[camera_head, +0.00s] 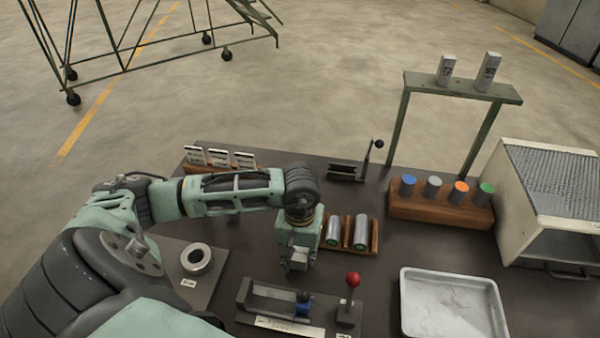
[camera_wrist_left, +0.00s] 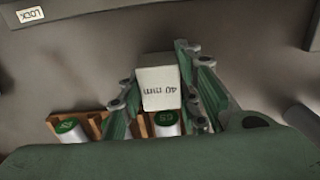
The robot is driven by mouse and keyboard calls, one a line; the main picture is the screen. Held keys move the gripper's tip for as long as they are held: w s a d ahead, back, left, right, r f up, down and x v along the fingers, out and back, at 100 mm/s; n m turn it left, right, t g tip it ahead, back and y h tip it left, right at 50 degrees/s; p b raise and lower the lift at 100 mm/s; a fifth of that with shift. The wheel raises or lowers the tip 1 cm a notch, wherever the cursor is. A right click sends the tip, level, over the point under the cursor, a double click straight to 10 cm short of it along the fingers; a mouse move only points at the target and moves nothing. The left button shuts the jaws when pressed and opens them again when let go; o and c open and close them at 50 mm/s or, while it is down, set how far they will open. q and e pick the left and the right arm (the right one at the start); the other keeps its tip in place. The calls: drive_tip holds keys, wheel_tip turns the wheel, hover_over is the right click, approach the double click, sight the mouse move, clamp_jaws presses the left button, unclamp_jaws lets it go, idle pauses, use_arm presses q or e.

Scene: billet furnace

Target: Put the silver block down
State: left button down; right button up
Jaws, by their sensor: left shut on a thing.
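A silver-grey block (camera_wrist_left: 160,85) marked "40 mm" sits between the green fingers of my left gripper (camera_wrist_left: 160,92) in the left wrist view. The gripper is shut on it. In the head view my left gripper (camera_head: 297,262) points down over the dark table, just left of a wooden rack with two silver cylinders and behind a small clamp fixture. The held block is hard to make out there. I cannot tell whether its lower end touches anything. My right gripper is not in view.
The clamp fixture (camera_head: 270,298) with a blue part and a red-knobbed lever (camera_head: 352,282) stands in front. The cylinder rack (camera_head: 374,240) is close by. A white tray (camera_head: 450,303) lies right. A green stand (camera_head: 462,88) bears two grey blocks. A ring (camera_head: 196,258) lies left.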

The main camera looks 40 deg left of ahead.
use_arm(q)
drive_tip(key=shift+f+b, duration=0.15)
drive_tip(key=shift+b, duration=0.15)
drive_tip(key=c, duration=1.3)
unclamp_jaws()
